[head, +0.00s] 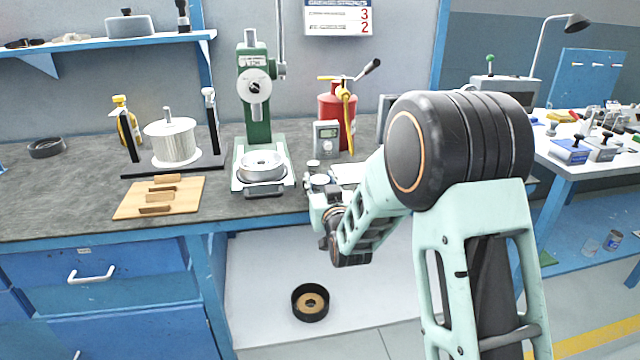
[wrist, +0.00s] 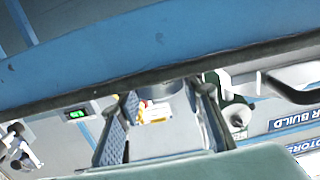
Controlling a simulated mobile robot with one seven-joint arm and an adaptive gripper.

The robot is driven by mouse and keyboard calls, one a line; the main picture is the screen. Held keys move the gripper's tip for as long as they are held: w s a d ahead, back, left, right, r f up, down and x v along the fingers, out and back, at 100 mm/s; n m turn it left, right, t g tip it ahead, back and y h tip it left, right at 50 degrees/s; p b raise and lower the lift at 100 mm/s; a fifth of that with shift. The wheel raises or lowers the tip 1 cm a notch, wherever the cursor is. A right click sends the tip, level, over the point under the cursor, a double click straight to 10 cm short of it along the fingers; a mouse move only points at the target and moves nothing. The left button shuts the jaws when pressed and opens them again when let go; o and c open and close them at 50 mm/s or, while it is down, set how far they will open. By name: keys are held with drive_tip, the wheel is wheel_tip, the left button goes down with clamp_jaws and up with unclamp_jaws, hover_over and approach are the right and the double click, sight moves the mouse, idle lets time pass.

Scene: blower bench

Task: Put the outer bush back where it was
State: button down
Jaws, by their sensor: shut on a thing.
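My gripper (wrist: 163,92) is shut on a grey, round-looking piece (wrist: 166,97) that I take to be the outer bush. In the wrist view the piece sits between the two fingertips, partly cut off by a dark edge and a blue band. In the head view my gripper (head: 322,190) is at the front edge of the bench, right of the green press (head: 257,90). Its fingers are mostly hidden there by my wrist. Small metal pieces (head: 313,167) show just beyond it; I cannot tell which is in the grip.
A metal ring-shaped part (head: 262,166) sits on the press base. A black ring with a tan centre (head: 310,302) lies below the bench.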

drive_tip(key=shift+r, duration=0.15)
drive_tip(key=shift+f, duration=0.2)
drive_tip(key=c, duration=1.3)
unclamp_jaws()
drive_tip(key=shift+r, duration=0.15)
drive_tip(key=shift+s, duration=0.2)
drive_tip(key=p+v, duration=0.1)
drive_tip(key=v, duration=1)
drive_tip(key=shift+s+d, duration=0.2)
drive_tip(key=shift+s, duration=0.1)
drive_tip(key=shift+r, duration=0.1)
